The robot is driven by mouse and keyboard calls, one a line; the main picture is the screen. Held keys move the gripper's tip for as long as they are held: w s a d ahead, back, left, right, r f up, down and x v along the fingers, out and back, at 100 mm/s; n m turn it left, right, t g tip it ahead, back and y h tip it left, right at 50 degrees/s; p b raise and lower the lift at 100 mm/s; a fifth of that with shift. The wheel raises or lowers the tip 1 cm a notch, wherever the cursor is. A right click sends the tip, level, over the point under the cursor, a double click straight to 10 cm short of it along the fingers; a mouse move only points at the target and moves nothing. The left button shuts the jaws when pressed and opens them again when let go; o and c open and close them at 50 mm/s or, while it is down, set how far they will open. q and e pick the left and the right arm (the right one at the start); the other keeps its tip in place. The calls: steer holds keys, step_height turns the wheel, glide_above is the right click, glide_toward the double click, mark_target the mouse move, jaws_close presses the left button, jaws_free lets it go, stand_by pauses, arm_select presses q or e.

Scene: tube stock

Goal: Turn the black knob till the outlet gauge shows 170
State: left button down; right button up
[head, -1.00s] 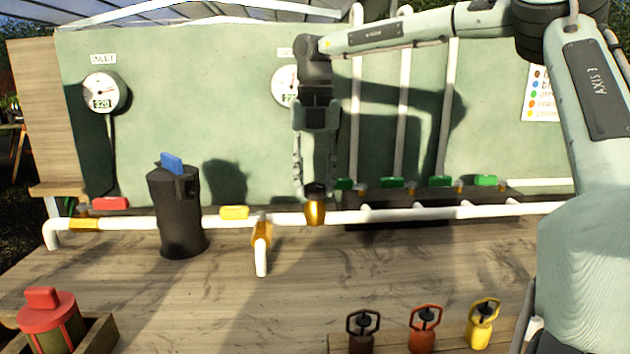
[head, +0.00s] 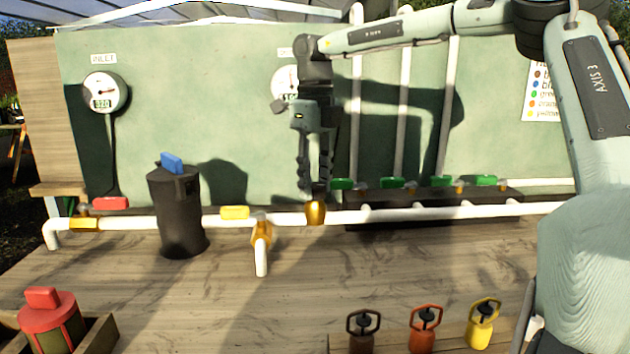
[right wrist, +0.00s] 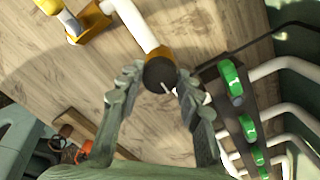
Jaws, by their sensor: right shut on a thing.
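The black knob (head: 317,187) sits on top of a brass regulator body (head: 316,213) on the white pipe. In the right wrist view the knob (right wrist: 159,73) has a white line on its face and lies between the fingers. My right gripper (head: 315,188) points down from above and is shut on the knob. The outlet gauge (head: 285,78) is on the green wall behind, partly covered by my right arm; its digits are too small and covered to read surely. My left gripper is not in view.
The inlet gauge (head: 105,92) reads 320. A black canister (head: 178,215) with a blue top stands left on the pipe. A yellow valve handle (head: 235,212) is left of the regulator, and green handles (head: 391,183) are right.

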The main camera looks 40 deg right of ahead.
mark_target(315, 186)
steer(key=shift+n, duration=0.5)
steer(key=o, duration=1.2)
steer(key=shift+c, duration=0.2)
step_height(315, 186, up, 12)
steer(key=shift+f, duration=0.1)
